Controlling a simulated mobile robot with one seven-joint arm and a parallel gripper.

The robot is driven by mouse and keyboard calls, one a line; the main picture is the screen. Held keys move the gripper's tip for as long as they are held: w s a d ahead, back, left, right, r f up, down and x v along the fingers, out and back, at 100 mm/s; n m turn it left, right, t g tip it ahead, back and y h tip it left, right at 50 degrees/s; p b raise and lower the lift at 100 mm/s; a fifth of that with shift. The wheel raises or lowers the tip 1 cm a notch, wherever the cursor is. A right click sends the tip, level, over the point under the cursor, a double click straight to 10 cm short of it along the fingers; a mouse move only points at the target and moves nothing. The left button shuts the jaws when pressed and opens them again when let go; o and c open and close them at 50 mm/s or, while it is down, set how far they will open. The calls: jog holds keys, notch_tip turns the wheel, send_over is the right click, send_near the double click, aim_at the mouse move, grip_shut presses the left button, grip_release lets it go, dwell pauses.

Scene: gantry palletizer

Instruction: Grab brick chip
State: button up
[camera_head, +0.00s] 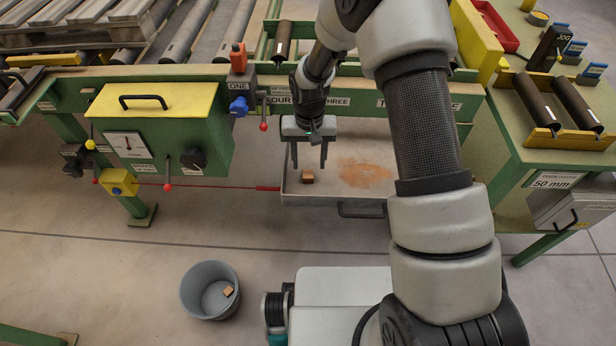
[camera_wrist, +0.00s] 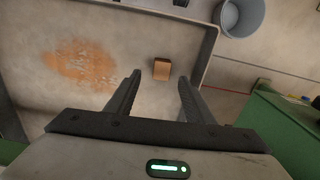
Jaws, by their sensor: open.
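A small orange-brown brick chip (camera_head: 307,176) lies in a shallow grey tray (camera_head: 340,199) under the green frame. It also shows in the wrist view (camera_wrist: 161,70), beyond and between my fingertips. My gripper (camera_head: 309,163) points down over the tray's left part, its two fingers apart and empty. In the wrist view my gripper (camera_wrist: 157,78) is open, with the chip apart from both fingers. Another small chip (camera_head: 228,291) lies inside a round grey bucket (camera_head: 190,293) on the floor.
Orange dust (camera_head: 365,173) covers part of the tray floor right of the chip. A green frame with a roller conveyor (camera_head: 185,35) stands behind and above. A green control box with a yellow lid (camera_head: 160,105) is at left. A green side table (camera_head: 530,140) is at right.

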aim_at(308, 174)
notch_tip(308, 174, down, 5)
jog(key=shift+s+a+f+b, duration=0.1)
jog(key=shift+a+b, duration=0.05)
jog(key=shift+b, duration=0.4)
jog(key=c, duration=1.1)
